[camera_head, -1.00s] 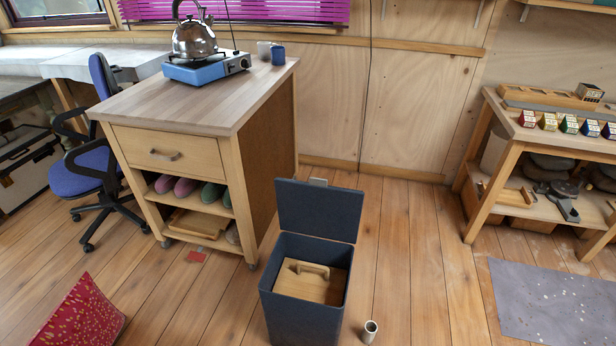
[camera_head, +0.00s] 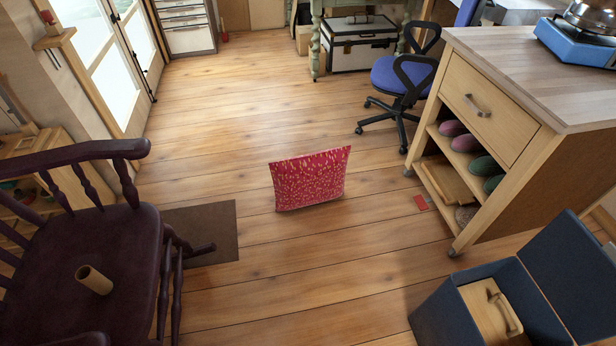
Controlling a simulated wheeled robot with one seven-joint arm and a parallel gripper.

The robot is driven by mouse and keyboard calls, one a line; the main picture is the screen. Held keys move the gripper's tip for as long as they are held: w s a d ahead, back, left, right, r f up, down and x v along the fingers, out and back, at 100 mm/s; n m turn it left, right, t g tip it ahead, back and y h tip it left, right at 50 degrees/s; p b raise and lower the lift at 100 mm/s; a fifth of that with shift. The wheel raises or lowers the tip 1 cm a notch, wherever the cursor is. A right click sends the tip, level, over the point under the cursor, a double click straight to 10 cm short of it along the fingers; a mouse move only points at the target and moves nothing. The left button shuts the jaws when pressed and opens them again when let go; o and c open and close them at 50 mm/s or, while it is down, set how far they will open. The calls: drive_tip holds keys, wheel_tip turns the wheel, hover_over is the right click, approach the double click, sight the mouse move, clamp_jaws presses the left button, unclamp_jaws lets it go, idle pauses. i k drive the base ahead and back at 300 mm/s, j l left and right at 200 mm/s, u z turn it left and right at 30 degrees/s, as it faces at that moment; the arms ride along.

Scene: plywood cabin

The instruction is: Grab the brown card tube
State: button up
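A brown card tube (camera_head: 95,281) lies on its side on the seat of a dark purple wooden chair (camera_head: 40,255) at the lower left. One open end of the tube faces up and to the left. Nothing touches it except the seat. My gripper is not in view.
A red patterned cushion (camera_head: 310,182) stands on the floor mid-picture, right of a dark mat (camera_head: 212,228). A blue-grey open bin (camera_head: 448,312) and a wheeled wooden cabinet (camera_head: 540,150) are on the right. A blue office chair (camera_head: 402,75) is behind. Open floor lies between.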

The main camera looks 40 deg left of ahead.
sight(87, 275)
drive_tip(key=u, duration=2.45)
drive_tip(key=i+l, duration=0.2)
drive_tip(key=l, duration=0.15)
drive_tip(key=i+l, duration=0.2)
drive_tip(key=l, duration=0.15)
drive_tip(key=i+l, duration=0.2)
drive_tip(key=l, duration=0.15)
